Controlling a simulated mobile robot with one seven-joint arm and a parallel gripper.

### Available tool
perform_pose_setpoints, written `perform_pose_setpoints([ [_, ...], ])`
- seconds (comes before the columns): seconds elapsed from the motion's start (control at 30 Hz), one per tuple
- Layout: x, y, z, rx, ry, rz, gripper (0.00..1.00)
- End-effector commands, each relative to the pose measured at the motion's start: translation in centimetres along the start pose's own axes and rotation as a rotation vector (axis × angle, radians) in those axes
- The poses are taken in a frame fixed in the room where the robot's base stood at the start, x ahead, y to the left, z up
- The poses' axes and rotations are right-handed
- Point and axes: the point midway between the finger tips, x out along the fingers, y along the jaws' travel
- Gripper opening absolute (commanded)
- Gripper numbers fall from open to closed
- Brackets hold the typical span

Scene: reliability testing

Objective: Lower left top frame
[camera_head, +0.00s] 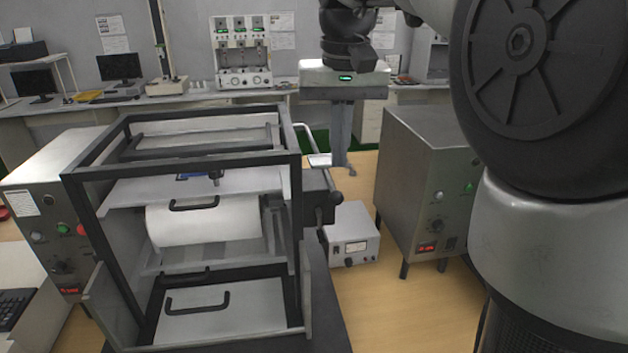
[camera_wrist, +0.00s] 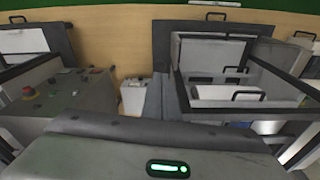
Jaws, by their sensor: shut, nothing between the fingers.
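The left machine stands left of centre in the head view, with a dark rectangular top frame (camera_head: 180,166) on upright posts. Under the frame are a light plate, a white roller (camera_head: 205,226) and lower panels with dark handles. My gripper (camera_head: 342,168) hangs right of and behind the machine, fingers pointing down, shut and empty. It appears apart from the frame. In the wrist view, my gripper's fingers (camera_wrist: 158,84) are together, and the dark frame bars (camera_wrist: 285,75) show to their right. Whether the frame is raised or lowered is hard to tell.
A grey control cabinet (camera_head: 425,190) stands to the right, and another cabinet (camera_head: 50,210) stands left of the machine. A small white meter box (camera_head: 352,240) sits on the floor. A lever arm (camera_head: 318,160) projects from the machine's right side. My arm covers the far right.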

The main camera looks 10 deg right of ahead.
Motion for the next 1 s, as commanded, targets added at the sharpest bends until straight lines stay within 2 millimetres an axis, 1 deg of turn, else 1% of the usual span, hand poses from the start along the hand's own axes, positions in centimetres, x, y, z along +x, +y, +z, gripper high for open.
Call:
perform_pose_setpoints([
  [0.17,0.5,0.0,0.0,0.000,-0.001,0.000,0.00],
  [0.27,1.2,0.0,0.1,0.000,-0.002,0.000,0.00],
  [0.37,2.2,0.0,0.1,0.000,-0.001,0.000,0.00],
  [0.6,5.7,0.0,0.1,0.000,0.000,0.000,0.00],
  [0.7,6.6,0.0,0.1,0.000,0.000,0.000,0.00],
  [0.83,7.1,0.0,0.0,0.000,0.000,0.000,0.00],
  [1.0,7.0,0.0,0.0,0.000,0.000,0.000,0.00],
])
